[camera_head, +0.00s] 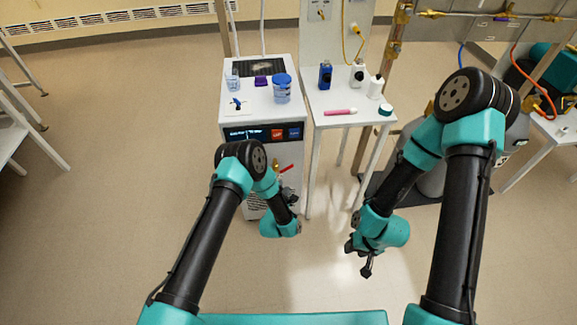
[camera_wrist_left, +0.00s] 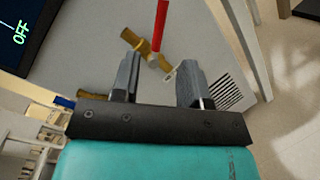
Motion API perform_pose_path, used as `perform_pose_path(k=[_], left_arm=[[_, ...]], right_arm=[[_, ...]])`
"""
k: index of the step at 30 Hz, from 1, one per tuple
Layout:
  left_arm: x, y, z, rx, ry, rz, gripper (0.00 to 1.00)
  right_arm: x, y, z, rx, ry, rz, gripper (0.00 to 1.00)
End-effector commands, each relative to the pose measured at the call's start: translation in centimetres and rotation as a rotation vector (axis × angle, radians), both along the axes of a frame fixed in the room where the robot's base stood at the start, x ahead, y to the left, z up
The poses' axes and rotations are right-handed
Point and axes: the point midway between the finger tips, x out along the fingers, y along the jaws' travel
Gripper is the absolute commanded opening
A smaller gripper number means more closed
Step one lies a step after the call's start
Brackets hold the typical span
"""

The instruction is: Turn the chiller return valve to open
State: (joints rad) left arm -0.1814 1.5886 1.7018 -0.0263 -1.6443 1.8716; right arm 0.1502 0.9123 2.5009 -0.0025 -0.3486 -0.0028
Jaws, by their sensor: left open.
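The chiller (camera_head: 235,180) is a white cabinet with a dark front display. A valve with a red lever (camera_head: 286,168) sits on its front, partly hidden by my left arm. In the left wrist view the red lever (camera_wrist_left: 160,25) runs up from a brass valve body (camera_wrist_left: 133,40). My left gripper (camera_head: 287,197) is close in front of the valve. The left wrist view shows its jaws (camera_wrist_left: 157,76) open, with the lever's lower end seen between them and no clear contact. My right gripper (camera_head: 362,258) hangs over the floor, away from the valve; its jaw opening is unclear.
The display (camera_wrist_left: 18,33) reads OFF in the left wrist view. A blue-lidded tub (camera_head: 282,92) stands on the chiller top. A white side table (camera_head: 333,112) holds bottles and a pink tube. A vent grille (camera_wrist_left: 232,93) lies near the valve.

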Motion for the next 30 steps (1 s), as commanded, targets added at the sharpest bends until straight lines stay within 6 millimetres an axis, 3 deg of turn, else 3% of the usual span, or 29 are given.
perform_pose_path(k=[18, 24, 30], left_arm=[[9.8, -2.2, 0.1, -0.001, -0.003, 0.001, 0.41], [11.7, -2.7, 0.0, 0.000, -0.001, 0.000, 0.41], [12.4, -2.8, 0.0, 0.000, 0.000, 0.000, 0.41]], right_arm=[[0.0, 0.0, 0.0, 0.000, 0.000, 0.000, 0.43], [0.0, 0.0, 0.0, 0.000, 0.000, 0.000, 0.43], [0.0, 0.0, 0.0, 0.000, 0.000, 0.000, 0.43]])
